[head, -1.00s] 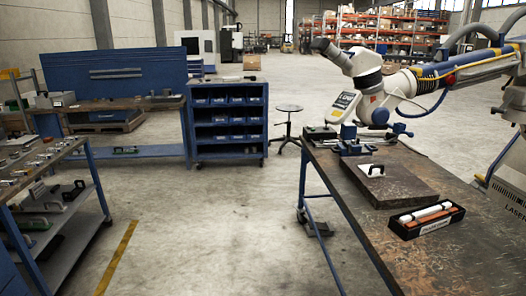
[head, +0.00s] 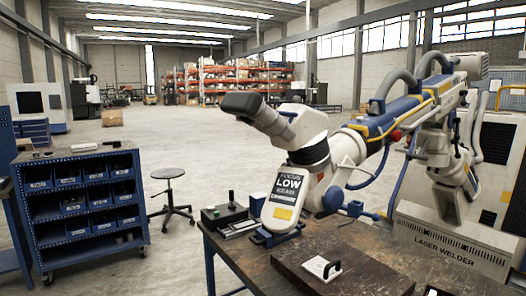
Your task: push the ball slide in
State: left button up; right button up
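A white and grey microscope head (head: 285,135) with a dark eyepiece end stands over the far end of the workbench (head: 250,250). A tilted panel (head: 287,195) reading "FOCUS LOW" hangs at its front. A long blue, white and yellow arm (head: 395,110) runs from the head up to the right, towards the machine marked "LASER WELDER" (head: 440,245). I cannot tell for sure which part is the ball slide, or how far in it is. Neither of my grippers is in view.
A dark plate (head: 375,275) with a small handled white block (head: 321,267) lies on the bench. A small tray of parts (head: 228,215) sits at its left corner. A stool (head: 170,195) and a blue bin cart (head: 80,205) stand left.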

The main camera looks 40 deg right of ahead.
aim_at(297, 100)
jog(key=i+j+z, duration=0.1)
jog(key=i+z, duration=0.25)
jog(key=i+j+z, duration=0.4)
jog(key=i, duration=0.15)
jog(key=i+j+z, duration=0.55)
jog(key=z, duration=0.25)
jog(key=i+j+z, duration=0.4)
jog(key=j+z, duration=0.3)
jog(key=z, duration=0.15)
jog(key=i+j+z, duration=0.2)
jog(key=j+z, duration=0.95)
jog(key=j, duration=0.3)
